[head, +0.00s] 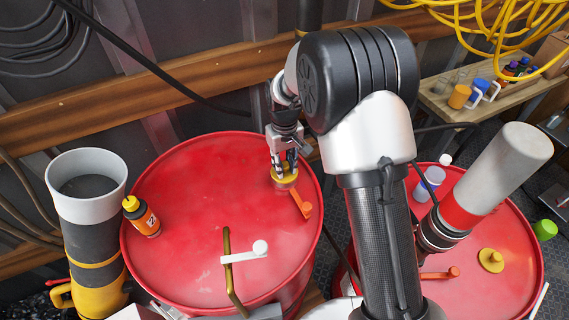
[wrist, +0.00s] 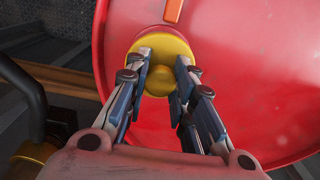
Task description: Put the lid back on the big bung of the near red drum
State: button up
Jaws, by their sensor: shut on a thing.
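Two red drums stand side by side: the left red drum (head: 190,210) and the right red drum (head: 505,290). My gripper (head: 285,170) is over the far right part of the left drum's top, shut on a yellow lid (head: 287,183). In the wrist view my gripper's fingers (wrist: 168,90) close on the knob of this round yellow lid (wrist: 165,50), which is close to the drum top. The fingers hide part of it, and I cannot tell whether it sits fully on the bung. A second yellow lid with a knob (head: 491,260) is on the right drum.
An orange handle (head: 302,204) lies beside the held lid. A small orange-black bottle (head: 142,216) and a brass pipe with a white handle (head: 245,256) are on the left drum. A grey cylinder (head: 86,185) stands left. Yellow hose (head: 485,25) hangs at upper right.

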dwell(0.3)
jog(key=o, duration=1)
jog(key=shift+o, duration=0.6)
jog(key=o, duration=0.4)
jog(key=shift+r, duration=0.1)
jog(key=shift+r+p, duration=2.45)
jog(key=shift+r, duration=0.95)
